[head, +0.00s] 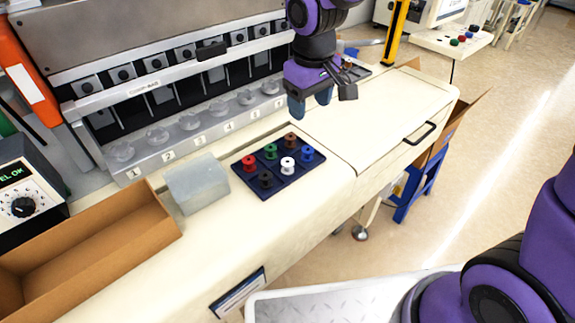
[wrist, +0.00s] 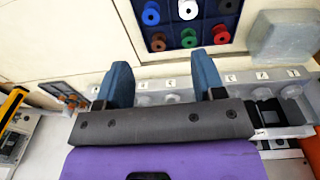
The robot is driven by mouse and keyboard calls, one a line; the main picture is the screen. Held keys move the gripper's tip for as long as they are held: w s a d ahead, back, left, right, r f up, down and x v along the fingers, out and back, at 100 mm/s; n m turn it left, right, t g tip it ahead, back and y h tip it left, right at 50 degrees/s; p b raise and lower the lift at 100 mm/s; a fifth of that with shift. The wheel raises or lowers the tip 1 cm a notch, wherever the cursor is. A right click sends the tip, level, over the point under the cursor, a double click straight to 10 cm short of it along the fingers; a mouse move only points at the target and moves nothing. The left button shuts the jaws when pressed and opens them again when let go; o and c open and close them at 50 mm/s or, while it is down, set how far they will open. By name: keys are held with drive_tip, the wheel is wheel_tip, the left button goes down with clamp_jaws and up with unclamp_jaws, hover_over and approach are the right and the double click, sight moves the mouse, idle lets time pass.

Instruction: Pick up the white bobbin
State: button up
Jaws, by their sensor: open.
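The white bobbin (head: 288,165) stands in the front row of a dark blue tray (head: 269,191), between a black bobbin (head: 265,178) and a blue bobbin (head: 307,153). It also shows in the wrist view (wrist: 188,9), cut by the top edge. Behind it in the tray are a red bobbin (head: 249,162), a green bobbin (head: 270,151) and a brown bobbin (head: 291,140). My gripper (head: 311,110) is above the bench, behind and right of the tray. In the wrist view, my gripper (wrist: 163,75) has its blue fingers wide apart with nothing between them.
A grey translucent block (head: 197,184) sits left of the tray, and an open cardboard box (head: 88,249) lies further left. A machine with a row of numbered bowls (head: 189,121) runs along the back. The bench top (head: 375,115) right of the tray is clear.

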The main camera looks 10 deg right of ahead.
drive_tip(key=a+f+n, duration=0.1)
drive_tip(key=a+f, duration=0.4)
hover_over(287, 161)
drive_tip(key=shift+g, duration=0.4)
drive_tip(key=f, duration=0.5)
drive_tip(key=shift+w+a+f, duration=0.1)
drive_tip(key=shift+w+f, duration=0.05)
drive_tip(key=shift+w, duration=0.15)
drive_tip(key=shift+s+f, duration=0.15)
drive_tip(key=shift+f, duration=1.25)
drive_tip(key=shift+s+f, duration=0.15)
drive_tip(key=shift+f, duration=1.2)
drive_tip(key=shift+c, duration=0.3)
drive_tip(key=c, duration=0.9)
